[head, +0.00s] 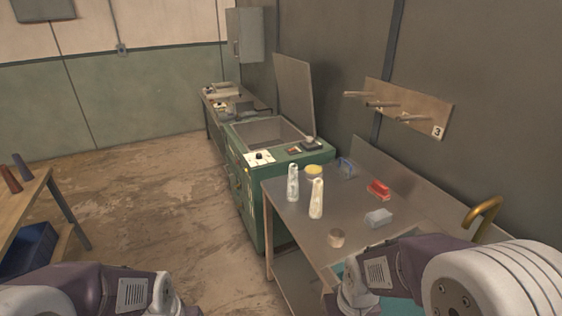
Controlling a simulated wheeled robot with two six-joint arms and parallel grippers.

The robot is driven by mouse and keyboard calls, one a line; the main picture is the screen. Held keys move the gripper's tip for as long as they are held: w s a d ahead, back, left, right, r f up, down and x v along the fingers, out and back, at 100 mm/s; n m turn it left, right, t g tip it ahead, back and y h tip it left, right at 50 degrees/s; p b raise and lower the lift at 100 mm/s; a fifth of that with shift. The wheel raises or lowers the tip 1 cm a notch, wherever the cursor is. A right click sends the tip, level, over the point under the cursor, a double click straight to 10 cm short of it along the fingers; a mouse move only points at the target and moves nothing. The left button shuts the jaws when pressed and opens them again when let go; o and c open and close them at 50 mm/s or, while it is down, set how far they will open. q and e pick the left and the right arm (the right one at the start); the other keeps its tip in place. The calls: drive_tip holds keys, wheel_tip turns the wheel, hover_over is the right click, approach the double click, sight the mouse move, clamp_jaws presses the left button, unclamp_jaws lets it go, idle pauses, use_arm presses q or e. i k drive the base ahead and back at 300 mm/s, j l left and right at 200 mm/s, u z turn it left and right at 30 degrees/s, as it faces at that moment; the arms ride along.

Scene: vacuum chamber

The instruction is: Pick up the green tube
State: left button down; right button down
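I cannot make out a green tube in the head view. Two dark tube-like objects, one brown (12,179) and one grey-purple (22,167), stand on the wooden table (22,208) at the left edge. A teal patch (388,304) shows at the bottom, partly hidden by my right arm; I cannot tell what it is. Parts of my two arms show at the lower left and lower right. Neither gripper's fingers are in view.
A green machine (255,190) stands behind. Floor is clear between the tables.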

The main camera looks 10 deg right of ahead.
sight(293, 191)
drive_tip(key=i+j+z, duration=0.45)
drive_tip(key=i, duration=0.3)
drive_tip(key=i+j+z, duration=0.45)
drive_tip(key=i+j, duration=0.15)
drive_tip(key=i, duration=0.1)
